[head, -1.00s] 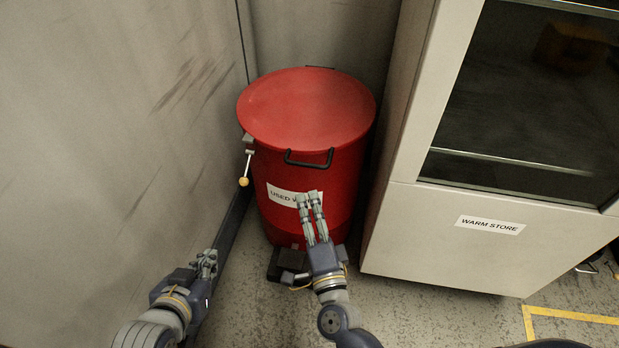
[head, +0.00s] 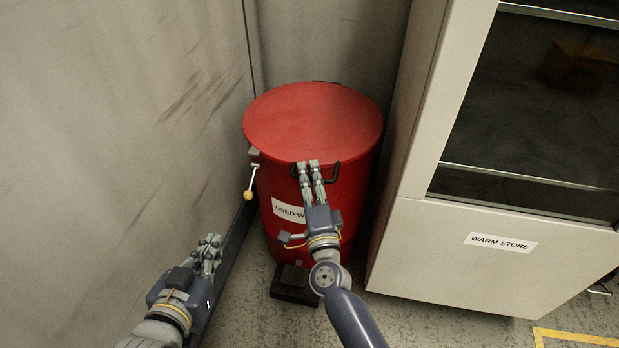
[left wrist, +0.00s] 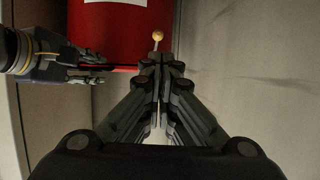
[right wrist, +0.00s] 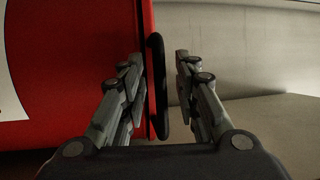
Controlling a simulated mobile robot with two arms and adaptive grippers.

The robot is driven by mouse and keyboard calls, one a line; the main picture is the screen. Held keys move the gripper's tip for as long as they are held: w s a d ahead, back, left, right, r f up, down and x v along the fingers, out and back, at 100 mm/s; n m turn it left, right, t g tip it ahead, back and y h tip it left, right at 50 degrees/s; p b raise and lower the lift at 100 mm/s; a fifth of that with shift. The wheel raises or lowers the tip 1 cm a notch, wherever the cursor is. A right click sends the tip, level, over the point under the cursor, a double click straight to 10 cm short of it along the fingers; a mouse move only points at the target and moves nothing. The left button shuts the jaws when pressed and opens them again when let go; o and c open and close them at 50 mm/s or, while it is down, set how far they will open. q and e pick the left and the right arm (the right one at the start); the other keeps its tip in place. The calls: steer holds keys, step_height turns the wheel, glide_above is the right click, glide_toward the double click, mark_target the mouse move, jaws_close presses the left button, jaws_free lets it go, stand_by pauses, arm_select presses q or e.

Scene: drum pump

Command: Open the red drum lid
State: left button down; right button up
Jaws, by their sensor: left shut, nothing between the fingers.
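The red drum (head: 352,205) stands in the corner with its round red lid (head: 313,120) lying flat on top. A black handle (head: 333,173) is at the lid's front edge; it also shows in the right wrist view (right wrist: 158,90). My right gripper (head: 308,164) is at this handle, fingers apart, with the handle between them. A lever with a yellow knob (head: 249,194) hangs at the drum's left side; the knob also shows in the left wrist view (left wrist: 158,36). My left gripper (head: 211,240) is shut and empty, low and left of the drum, apart from the lever.
A wall (head: 100,120) is close on the left. The cabinet labelled WARM STORE (head: 420,245) stands right of the drum with a narrow gap. A dark block (head: 292,285) is at the drum's foot. Free floor lies in front of the cabinet, with a yellow line (head: 575,339).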

steer(key=shift+c, duration=0.5)
jaws_close()
